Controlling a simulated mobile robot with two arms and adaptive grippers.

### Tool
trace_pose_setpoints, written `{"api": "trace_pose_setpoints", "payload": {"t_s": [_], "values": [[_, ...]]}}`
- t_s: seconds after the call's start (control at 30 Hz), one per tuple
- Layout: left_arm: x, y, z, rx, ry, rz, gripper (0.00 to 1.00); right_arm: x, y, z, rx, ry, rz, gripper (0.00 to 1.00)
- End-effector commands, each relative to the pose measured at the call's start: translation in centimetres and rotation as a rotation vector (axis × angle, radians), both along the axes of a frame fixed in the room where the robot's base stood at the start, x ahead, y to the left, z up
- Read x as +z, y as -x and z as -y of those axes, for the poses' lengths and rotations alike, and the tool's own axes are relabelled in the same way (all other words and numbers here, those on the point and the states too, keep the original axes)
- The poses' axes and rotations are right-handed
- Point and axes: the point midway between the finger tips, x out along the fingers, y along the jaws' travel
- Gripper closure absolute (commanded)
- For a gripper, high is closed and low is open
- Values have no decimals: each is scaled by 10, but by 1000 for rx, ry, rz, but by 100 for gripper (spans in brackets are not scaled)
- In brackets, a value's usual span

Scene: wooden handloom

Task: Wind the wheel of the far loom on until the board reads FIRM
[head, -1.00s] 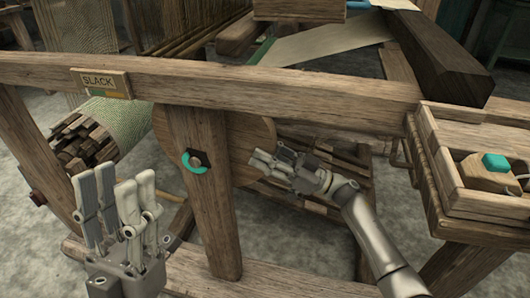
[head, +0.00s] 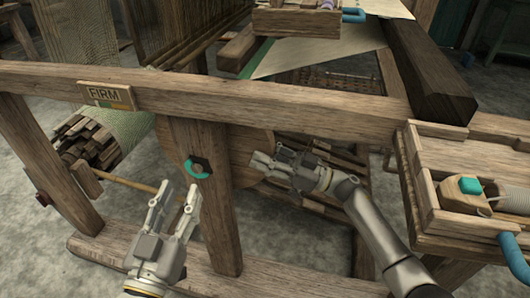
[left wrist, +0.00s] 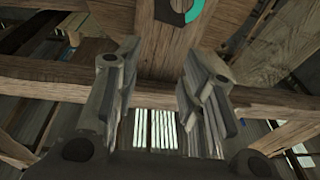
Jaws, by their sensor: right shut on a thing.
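The board (head: 105,96) on the front beam reads FIRM. The round wooden wheel (head: 240,153) stands behind the post, which hides part of it. My right gripper (head: 259,163) is shut on the wheel at its right edge; the exact grip is hard to see. A dark hub with a turquoise arc (head: 194,167) is on the post's face; it also shows in the left wrist view (left wrist: 192,10). My left gripper (head: 178,190) is open and empty, below and left of the hub, with its fingers pointing up. It also shows open in the left wrist view (left wrist: 158,70).
A roll of pale green cloth and wooden slats (head: 95,140) lies behind the frame at left. A wooden tray (head: 430,215) at right holds a block with a turquoise top (head: 470,186). The post (head: 215,235) and front beam (head: 270,93) stand close to both grippers.

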Motion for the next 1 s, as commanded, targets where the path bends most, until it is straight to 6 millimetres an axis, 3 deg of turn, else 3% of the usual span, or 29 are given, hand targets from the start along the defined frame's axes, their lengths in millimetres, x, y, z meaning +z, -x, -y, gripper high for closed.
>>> {"api": "trace_pose_setpoints", "payload": {"t_s": [0.47, 0.77, 1.0], "values": [[-81, 13, -16, 29, -118, -462, 62, 11, -1, 0, -1, 43, -13, 100], [-127, 45, -31, 48, -186, -755, 62, 16, -1, 0, -2, 74, -24, 100], [-154, 83, -46, 63, -238, -991, 62, 20, 0, 0, -1, 100, -32, 100]]}}
